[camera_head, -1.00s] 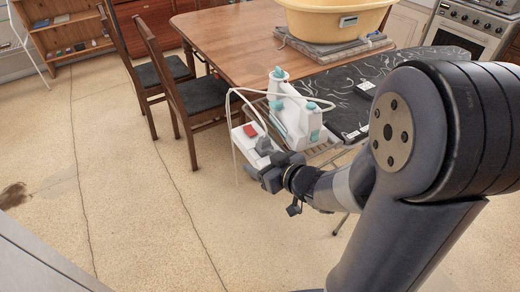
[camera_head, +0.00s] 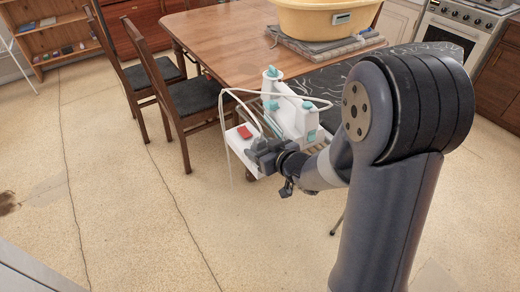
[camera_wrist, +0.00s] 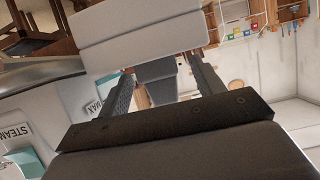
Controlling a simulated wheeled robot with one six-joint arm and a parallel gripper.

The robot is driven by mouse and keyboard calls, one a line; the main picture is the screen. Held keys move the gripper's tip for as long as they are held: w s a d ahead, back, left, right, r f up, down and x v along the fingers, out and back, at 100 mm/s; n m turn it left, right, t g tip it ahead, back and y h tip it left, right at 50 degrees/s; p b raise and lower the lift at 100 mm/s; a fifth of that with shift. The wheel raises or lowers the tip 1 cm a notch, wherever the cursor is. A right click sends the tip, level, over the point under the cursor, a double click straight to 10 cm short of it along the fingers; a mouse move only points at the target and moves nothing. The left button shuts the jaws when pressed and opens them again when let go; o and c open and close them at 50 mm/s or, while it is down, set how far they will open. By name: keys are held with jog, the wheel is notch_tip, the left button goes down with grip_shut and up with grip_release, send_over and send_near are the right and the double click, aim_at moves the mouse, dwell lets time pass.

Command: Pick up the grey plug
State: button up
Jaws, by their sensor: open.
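My gripper (camera_head: 262,150) is open, low beside the white steam station (camera_head: 292,115) with teal caps. In the wrist view my gripper (camera_wrist: 160,73) has its two dark fingers apart. A grey piece (camera_wrist: 155,88) shows between them, below a broad pale grey slab with a seam. It looks like the grey plug, but its outline is partly hidden and I cannot tell whether either finger touches it. In the head view I cannot make the plug out clearly from my gripper.
A white shelf with a red part (camera_head: 244,132) is just behind my gripper, and a white cord (camera_head: 226,110) loops above and down beside it. The dark patterned ironing board (camera_head: 335,80), wooden table (camera_head: 225,45) and chairs (camera_head: 195,95) stand behind. Floor at left is open.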

jog(key=shift+c, duration=0.3)
jog(key=c, duration=1)
